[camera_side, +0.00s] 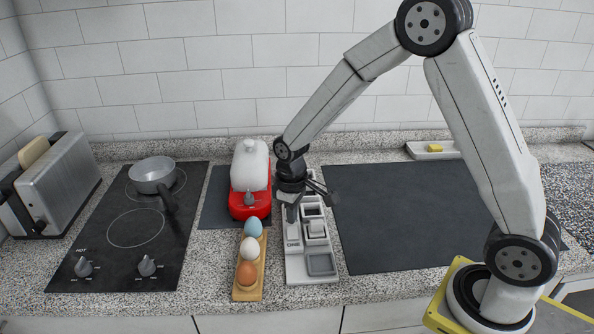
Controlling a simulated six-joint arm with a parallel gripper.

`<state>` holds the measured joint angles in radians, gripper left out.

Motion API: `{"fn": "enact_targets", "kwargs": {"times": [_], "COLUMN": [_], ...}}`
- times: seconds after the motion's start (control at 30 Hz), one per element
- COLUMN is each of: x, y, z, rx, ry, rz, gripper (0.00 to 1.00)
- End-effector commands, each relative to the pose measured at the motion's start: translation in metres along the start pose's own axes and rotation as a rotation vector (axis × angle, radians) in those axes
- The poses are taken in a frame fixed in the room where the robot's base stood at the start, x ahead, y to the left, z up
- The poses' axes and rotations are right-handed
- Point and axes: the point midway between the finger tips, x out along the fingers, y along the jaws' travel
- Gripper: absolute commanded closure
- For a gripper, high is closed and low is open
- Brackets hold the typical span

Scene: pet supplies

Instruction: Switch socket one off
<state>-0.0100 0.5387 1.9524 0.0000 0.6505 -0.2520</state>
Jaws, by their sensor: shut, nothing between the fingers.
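A light grey panel (296,266) lies on the counter in the middle of the side view, with a small dark label, perhaps "ONE", near its left edge. A raised pale switch-like block (316,229) sits in its middle, a recessed square (312,210) lies behind it, and a larger grey square pad (320,265) is at its front. My wrist hides part of the panel's back end. The switch's position is too small to read.
An egg holder (247,294) with three eggs stands left of the panel. A red appliance with a white top (250,178) is behind it. A hob (122,262) with a pot (152,176) and a toaster (60,187) are further left. A bare dark mat (400,225) lies right.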

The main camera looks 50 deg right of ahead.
Motion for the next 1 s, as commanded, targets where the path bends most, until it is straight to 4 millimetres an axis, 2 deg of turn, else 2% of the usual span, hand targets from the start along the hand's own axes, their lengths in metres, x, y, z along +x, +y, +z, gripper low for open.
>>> {"fn": "enact_targets", "kwargs": {"times": [1.0], "x": [0.011], "y": [0.000], "z": [0.000], "rx": [0.000], "ry": [0.000], "rz": [0.000], "gripper": [1.00]}}
